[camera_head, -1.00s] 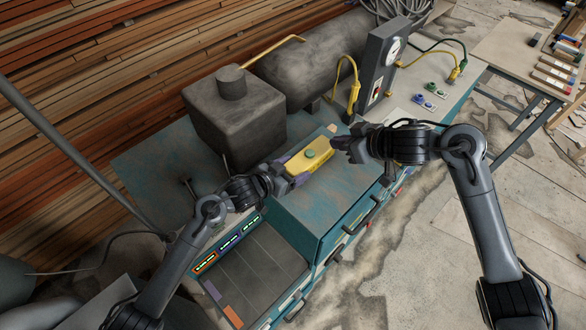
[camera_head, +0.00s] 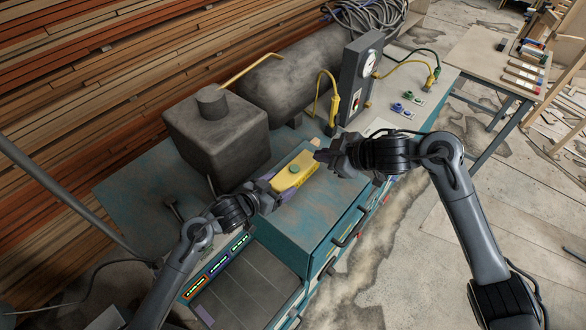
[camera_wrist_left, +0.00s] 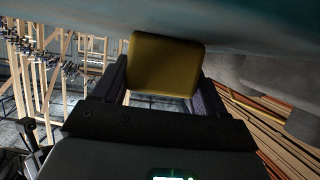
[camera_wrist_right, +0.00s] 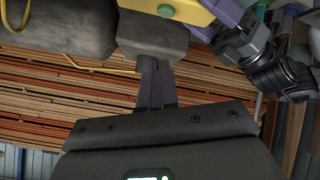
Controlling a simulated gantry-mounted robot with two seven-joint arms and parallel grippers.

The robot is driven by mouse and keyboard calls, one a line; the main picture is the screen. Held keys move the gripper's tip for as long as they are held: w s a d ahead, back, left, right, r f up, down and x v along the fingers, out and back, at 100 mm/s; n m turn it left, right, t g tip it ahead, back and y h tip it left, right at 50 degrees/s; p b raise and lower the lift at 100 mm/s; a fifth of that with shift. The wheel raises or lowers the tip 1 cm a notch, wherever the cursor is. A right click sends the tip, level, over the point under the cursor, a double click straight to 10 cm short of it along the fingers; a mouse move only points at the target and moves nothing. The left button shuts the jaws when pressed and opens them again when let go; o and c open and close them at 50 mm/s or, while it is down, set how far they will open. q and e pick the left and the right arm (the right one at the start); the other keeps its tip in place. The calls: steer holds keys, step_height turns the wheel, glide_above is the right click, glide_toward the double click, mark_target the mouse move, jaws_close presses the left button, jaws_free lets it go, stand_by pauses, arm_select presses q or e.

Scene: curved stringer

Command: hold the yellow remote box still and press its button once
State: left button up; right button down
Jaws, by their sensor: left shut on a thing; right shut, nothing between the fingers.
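The yellow remote box (camera_head: 298,168) with a round green button (camera_head: 294,169) on its upper face is over the teal bench top in the head view. My left gripper (camera_head: 277,188) is shut on the box's near left end; the left wrist view shows the box (camera_wrist_left: 165,65) between its fingers. My right gripper (camera_head: 322,155) is shut and empty, close to the box's right side in the head view. In the right wrist view its closed fingertips (camera_wrist_right: 157,65) are apart from the box (camera_wrist_right: 190,10) and the button (camera_wrist_right: 166,11), which show at the top edge.
A dark block-shaped machine part (camera_head: 215,135) and a cylinder (camera_head: 290,75) stand behind the box. A grey gauge post (camera_head: 353,85) with yellow cables is at the back right. The teal bench (camera_head: 315,215) has bare room in front of the box.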

steer(key=n, duration=0.4)
steer(key=n+h, duration=0.2)
steer(key=n, duration=2.9)
glide_above(296, 170)
steer(key=s, duration=0.3)
steer(key=f, duration=0.4)
steer(key=shift+w+d+f, duration=0.2)
steer(key=shift+d+f, duration=0.05)
step_height(296, 170, up, 6)
steer(key=w+n+t+h, duration=0.1)
steer(key=w, duration=0.1)
steer(key=shift+w+a+f+n, duration=0.25)
steer(key=shift+w+n, duration=0.05)
steer(key=shift+f, duration=0.1)
steer(key=shift+f, duration=4.35)
